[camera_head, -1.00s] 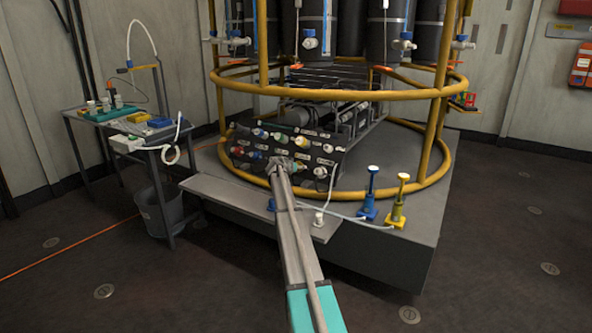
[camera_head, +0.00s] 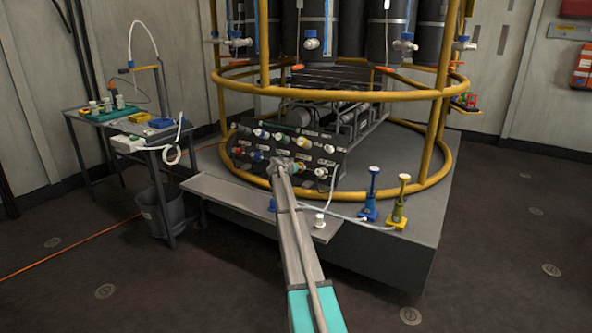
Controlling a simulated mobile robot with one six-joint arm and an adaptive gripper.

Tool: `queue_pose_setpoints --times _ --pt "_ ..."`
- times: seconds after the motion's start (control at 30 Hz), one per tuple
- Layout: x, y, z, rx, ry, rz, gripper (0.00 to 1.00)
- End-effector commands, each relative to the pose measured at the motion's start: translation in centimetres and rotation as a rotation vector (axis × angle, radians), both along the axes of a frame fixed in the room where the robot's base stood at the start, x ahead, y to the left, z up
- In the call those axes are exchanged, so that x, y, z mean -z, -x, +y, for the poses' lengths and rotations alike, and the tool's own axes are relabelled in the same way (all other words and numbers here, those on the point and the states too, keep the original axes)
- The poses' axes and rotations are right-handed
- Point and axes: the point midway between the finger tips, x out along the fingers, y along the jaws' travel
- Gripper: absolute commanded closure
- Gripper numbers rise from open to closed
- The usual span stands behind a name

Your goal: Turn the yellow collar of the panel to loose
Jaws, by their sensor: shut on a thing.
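The dark panel (camera_head: 336,159) stands tilted at the foot of the yellow-railed frame, with two rows of coloured round fittings. My gripper (camera_head: 280,164) is at the middle of the lower row, seen from behind along my arm. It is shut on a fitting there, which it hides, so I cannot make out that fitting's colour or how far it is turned. A yellowish fitting (camera_head: 304,144) shows in the upper row, above and right of my gripper.
A grey shelf (camera_head: 235,200) juts out below the panel. A blue plunger stand (camera_head: 369,212) and a yellow one (camera_head: 398,218) stand on the plinth at right, with a white hose (camera_head: 345,217) nearby. A side table (camera_head: 84,118) with small bottles stands at left.

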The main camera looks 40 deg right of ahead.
Motion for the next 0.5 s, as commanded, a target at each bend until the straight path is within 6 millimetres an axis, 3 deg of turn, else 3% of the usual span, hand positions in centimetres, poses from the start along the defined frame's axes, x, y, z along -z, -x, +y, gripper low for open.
queue_pose_setpoints --times 0.5 --pt "-0.20 0.11 -0.61 -0.192 0.122 0.292 0.78"
